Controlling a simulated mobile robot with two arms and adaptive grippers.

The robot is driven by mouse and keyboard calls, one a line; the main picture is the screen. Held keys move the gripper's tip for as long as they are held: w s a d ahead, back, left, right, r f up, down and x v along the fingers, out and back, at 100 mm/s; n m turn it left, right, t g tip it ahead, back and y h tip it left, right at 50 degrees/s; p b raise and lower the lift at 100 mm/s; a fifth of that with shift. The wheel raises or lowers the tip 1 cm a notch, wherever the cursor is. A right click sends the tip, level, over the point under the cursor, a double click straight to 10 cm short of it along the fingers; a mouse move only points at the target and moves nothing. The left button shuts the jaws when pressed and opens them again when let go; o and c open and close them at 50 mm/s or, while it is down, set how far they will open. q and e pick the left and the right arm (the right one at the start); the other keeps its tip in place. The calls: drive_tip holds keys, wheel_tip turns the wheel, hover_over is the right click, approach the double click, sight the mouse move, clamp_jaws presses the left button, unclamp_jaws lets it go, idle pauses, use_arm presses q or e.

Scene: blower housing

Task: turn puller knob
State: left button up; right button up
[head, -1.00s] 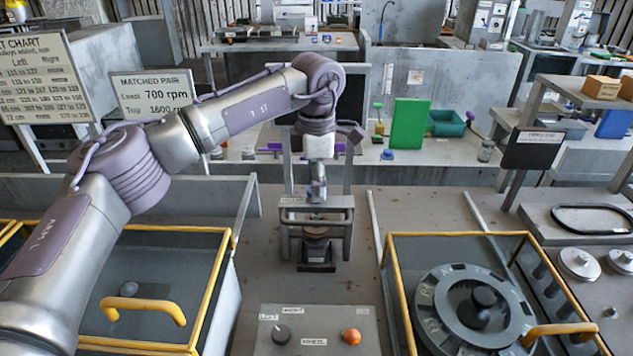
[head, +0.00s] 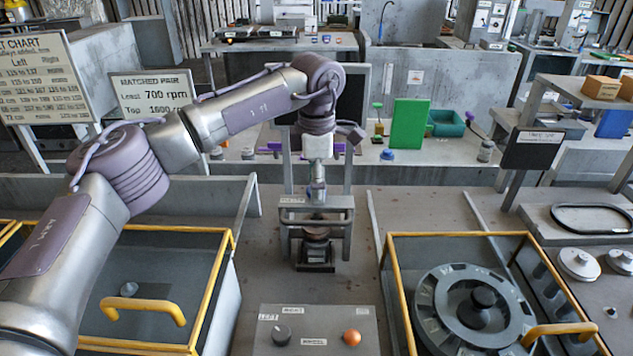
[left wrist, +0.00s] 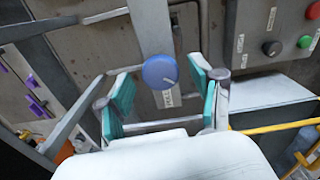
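The puller (head: 318,222) is a grey metal frame on the bench in the middle of the head view. In the left wrist view, a round blue knob (left wrist: 159,72) with a white pointer line faces the camera. My left gripper (head: 317,184) hangs over the puller's top in the head view. In the left wrist view the left gripper's teal-padded fingers (left wrist: 160,82) stand apart on either side of the knob, with visible gaps. I cannot tell how far the fingertips reach along the knob. My right gripper is not in view.
A panel (head: 312,328) with a dark knob and an orange button stands in front of the puller. Yellow-framed guarded bins flank it; the right one holds a slotted wheel (head: 474,305). In the left wrist view, a box (left wrist: 270,38) with red and green buttons is close by.

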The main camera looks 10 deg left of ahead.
use_arm(q)
wheel_tip(320, 180, up, 12)
idle(0.6)
drive_tip(key=shift+r, duration=0.1)
